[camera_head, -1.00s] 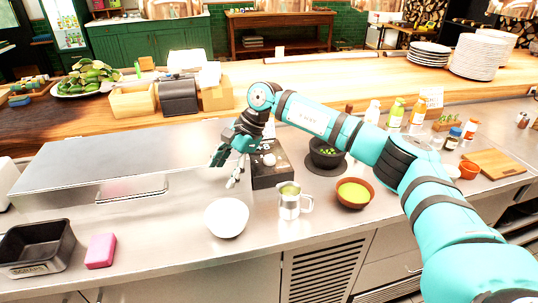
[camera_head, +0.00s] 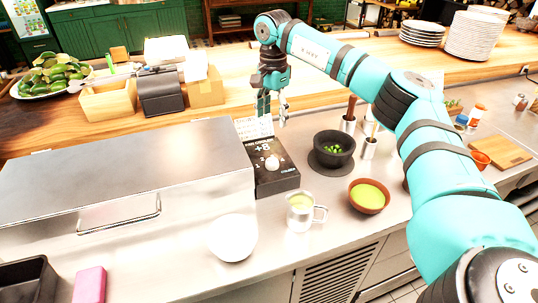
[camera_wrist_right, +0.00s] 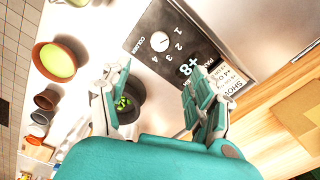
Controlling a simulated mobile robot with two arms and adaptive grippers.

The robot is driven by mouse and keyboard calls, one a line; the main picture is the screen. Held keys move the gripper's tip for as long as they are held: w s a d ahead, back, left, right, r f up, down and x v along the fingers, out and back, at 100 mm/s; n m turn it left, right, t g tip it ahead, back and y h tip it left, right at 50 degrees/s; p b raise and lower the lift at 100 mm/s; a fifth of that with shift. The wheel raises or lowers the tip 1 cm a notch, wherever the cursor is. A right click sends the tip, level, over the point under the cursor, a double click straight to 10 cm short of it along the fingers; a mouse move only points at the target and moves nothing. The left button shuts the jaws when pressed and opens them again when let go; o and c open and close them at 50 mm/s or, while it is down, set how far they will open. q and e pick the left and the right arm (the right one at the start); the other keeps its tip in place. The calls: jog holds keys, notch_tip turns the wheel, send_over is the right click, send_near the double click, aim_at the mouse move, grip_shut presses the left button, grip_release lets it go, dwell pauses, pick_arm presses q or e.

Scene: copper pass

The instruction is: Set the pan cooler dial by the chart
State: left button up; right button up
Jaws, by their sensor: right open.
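The pan cooler (camera_head: 110,175) is a long steel box with a bar handle on its front. The black control box (camera_head: 284,182) stands at its right end, with a white dial (camera_head: 272,163) and a display reading +8. In the right wrist view the dial (camera_wrist_right: 159,39) has numbers 1 to 4 and "COLDER" around it; its exact setting is unclear. The white chart (camera_head: 255,127) stands behind the box; its text is too small to read, and it is partly cut off in the wrist view (camera_wrist_right: 235,78). My right gripper (camera_head: 272,112) is open and empty, above and behind the dial.
A dark mortar (camera_head: 333,149) is right of the box. A pink block (camera_head: 90,285) lies front left.

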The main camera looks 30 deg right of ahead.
jog(key=p, duration=0.1)
send_over(272, 161)
notch_tip(272, 161, down, 5)
notch_tip(272, 161, down, 10)
jog(key=p, duration=0.2)
jog(key=shift+r+p, duration=0.15)
jog(key=shift+p, duration=0.15)
jog(key=shift+w+f, duration=0.1)
jog(key=shift+f, duration=0.4)
jog(key=c, duration=1.2)
pick_arm(q)
jog(key=s+r, duration=0.1)
jog(key=r, duration=0.1)
jog(key=s+r, duration=0.1)
jog(key=shift+s+r, duration=0.1)
jog(key=shift+r, duration=0.3)
pick_arm(e)
jog(key=shift+o, duration=0.2)
